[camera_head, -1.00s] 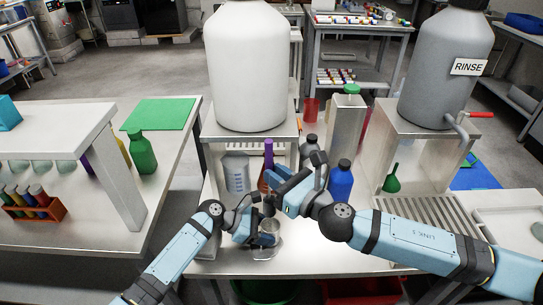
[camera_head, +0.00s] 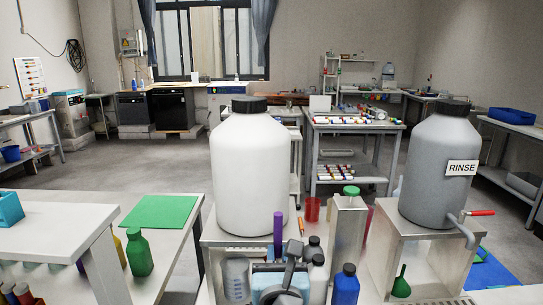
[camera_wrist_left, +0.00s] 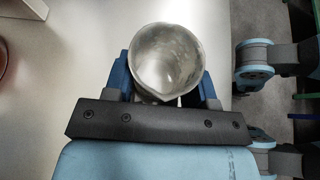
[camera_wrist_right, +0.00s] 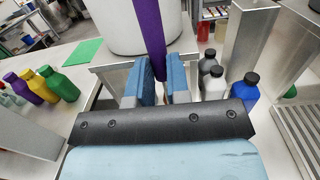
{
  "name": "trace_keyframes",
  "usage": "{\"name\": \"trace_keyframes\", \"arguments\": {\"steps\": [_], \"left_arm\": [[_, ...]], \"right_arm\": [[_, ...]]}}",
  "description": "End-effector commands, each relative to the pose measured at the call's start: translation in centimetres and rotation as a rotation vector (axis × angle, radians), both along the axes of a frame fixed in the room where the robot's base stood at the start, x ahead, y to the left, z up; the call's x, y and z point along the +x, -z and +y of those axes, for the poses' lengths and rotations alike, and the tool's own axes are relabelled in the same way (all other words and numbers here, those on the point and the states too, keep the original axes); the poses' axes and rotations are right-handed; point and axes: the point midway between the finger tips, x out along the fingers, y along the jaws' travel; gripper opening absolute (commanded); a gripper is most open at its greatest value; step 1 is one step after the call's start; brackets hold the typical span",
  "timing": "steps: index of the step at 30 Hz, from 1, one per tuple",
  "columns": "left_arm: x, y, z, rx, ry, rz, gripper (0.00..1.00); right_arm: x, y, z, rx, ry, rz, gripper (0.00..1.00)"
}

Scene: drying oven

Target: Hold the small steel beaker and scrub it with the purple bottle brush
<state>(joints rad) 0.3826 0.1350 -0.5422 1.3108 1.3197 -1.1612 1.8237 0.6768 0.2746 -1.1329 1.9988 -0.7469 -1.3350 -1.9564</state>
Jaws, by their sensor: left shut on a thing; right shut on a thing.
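The small steel beaker (camera_wrist_left: 166,60) is in my left gripper (camera_wrist_left: 165,85), with one blue finger on each side. The left wrist view looks into its mouth; its inner wall is dull and mottled. My left gripper and the beaker do not show clearly in the head view. My right gripper (camera_wrist_right: 160,85) is shut on the purple bottle brush (camera_wrist_right: 150,38), which stands nearly upright between its fingers. In the head view the purple part of the brush (camera_head: 278,230) shows before the white tank, above my right gripper (camera_head: 275,277). The lower part of the brush is hidden.
The white tank (camera_head: 250,175) stands behind the brush on a steel stand. A blue bottle (camera_head: 346,286) and grey-capped bottles (camera_head: 317,275) stand close to my right gripper's right. A clear measuring jug (camera_head: 236,280) is to its left. The RINSE tank (camera_head: 435,170) and green funnel (camera_head: 401,284) are farther right.

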Motion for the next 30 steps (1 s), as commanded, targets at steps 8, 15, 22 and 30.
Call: {"name": "trace_keyframes", "arguments": {"steps": [8,15,22,30], "left_arm": [[0.0,0.0,0.0,0.0,0.0,0.0,0.23],[0.0,0.0,0.0,0.0,0.0,0.0,0.81],[0.0,-0.1,0.1,0.0,0.0,0.0,0.81],[0.0,-1.9,3.6,0.0,-0.002,-0.002,0.81]], "right_arm": [[0.0,-0.2,0.0,0.0,0.021,0.0,0.0],[0.0,-0.2,0.0,0.0,0.02,-0.001,0.0],[0.0,-0.2,0.0,0.0,0.019,-0.001,0.0],[0.0,-0.2,0.0,0.0,0.019,-0.001,0.0]]}}
